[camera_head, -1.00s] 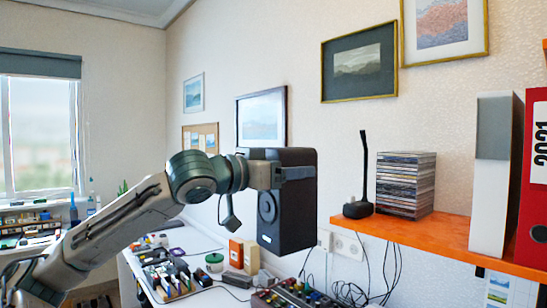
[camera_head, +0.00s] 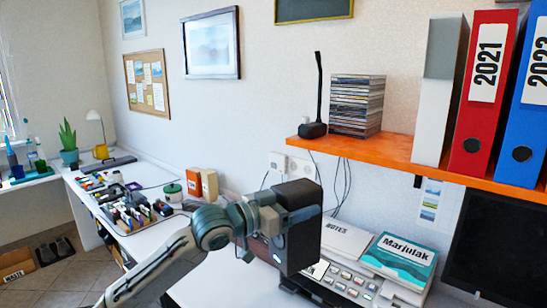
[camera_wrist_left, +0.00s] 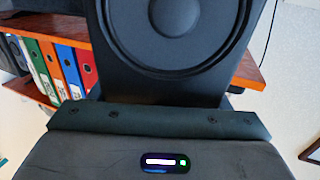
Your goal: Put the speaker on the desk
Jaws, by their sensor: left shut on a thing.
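The black box-shaped speaker (camera_head: 302,246) is in my left gripper (camera_head: 284,212), which is shut on its upper part. In the head view the speaker hangs roughly upright below the orange shelf level, over or close to the white desk (camera_head: 222,276). Whether its bottom touches the desk is hard to tell. In the left wrist view the speaker (camera_wrist_left: 128,88) fills the top middle, with its large round cone facing the camera. My right gripper is not in view.
An orange shelf (camera_head: 392,151) carries a microphone (camera_head: 313,128), a CD stack (camera_head: 356,104) and binders (camera_head: 484,95). Books (camera_head: 402,255) and a button panel (camera_head: 345,284) lie right of the speaker. Small items crowd the desk's far left. Bare desk shows left of the speaker.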

